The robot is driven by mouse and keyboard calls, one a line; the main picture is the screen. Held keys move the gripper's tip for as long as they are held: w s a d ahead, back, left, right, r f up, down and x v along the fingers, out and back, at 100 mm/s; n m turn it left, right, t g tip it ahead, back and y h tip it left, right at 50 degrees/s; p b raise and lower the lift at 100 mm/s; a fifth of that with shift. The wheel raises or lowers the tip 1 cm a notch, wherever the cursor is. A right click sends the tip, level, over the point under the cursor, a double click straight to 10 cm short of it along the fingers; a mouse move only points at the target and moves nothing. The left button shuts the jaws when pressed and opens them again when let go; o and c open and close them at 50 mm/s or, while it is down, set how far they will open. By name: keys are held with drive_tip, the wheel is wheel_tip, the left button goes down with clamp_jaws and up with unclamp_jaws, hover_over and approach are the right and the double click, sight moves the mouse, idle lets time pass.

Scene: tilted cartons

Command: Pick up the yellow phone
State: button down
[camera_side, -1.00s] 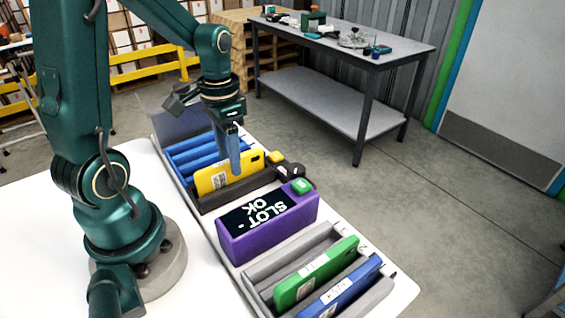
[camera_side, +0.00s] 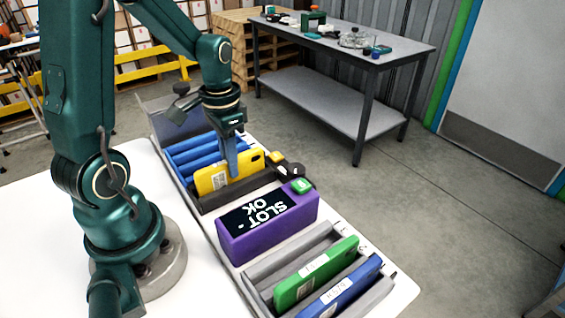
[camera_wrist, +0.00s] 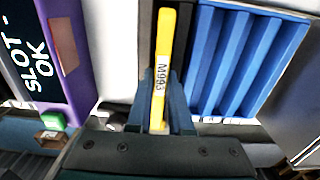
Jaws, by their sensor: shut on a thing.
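The yellow phone (camera_side: 222,176) stands on edge in a slot of the dark carton (camera_side: 238,193) in the side view. In the wrist view the yellow phone (camera_wrist: 165,52) shows edge-on, with a label reading M993. My gripper (camera_side: 231,160) is over the phone, with a finger in front of its face. In the wrist view my gripper (camera_wrist: 160,103) has one finger on each side of the phone, shut on it. The phone's lower edge is hidden in the slot; I cannot tell if it is lifted.
A purple box (camera_side: 267,228) with a screen reading SLOT-OK stands beside the dark carton. A grey carton (camera_side: 257,272) holds a green phone (camera_side: 315,274) and a blue phone (camera_side: 345,290). An empty blue slotted carton (camera_side: 192,152) lies behind the yellow phone.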

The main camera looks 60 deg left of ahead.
drive_tip(key=shift+r, duration=0.5)
wheel_tip(320, 180, up, 3)
drive_tip(key=shift+r, duration=0.1)
drive_tip(key=s+a+r, duration=0.7)
drive_tip(key=s+a, duration=0.1)
drive_tip(key=s, duration=0.1)
drive_tip(key=shift+w+d+f, duration=0.2)
drive_tip(key=shift+w+f, duration=1.3)
drive_tip(key=shift+f, duration=0.25)
drive_tip(key=shift+w+d+f, duration=0.15)
drive_tip(key=shift+w+f, duration=1.35)
drive_tip(key=shift+f, duration=0.3)
drive_tip(key=shift+w+d+f, duration=0.2)
drive_tip(key=shift+w+f, duration=1.3)
drive_tip(key=shift+f, duration=0.25)
drive_tip(key=shift+f, duration=0.35)
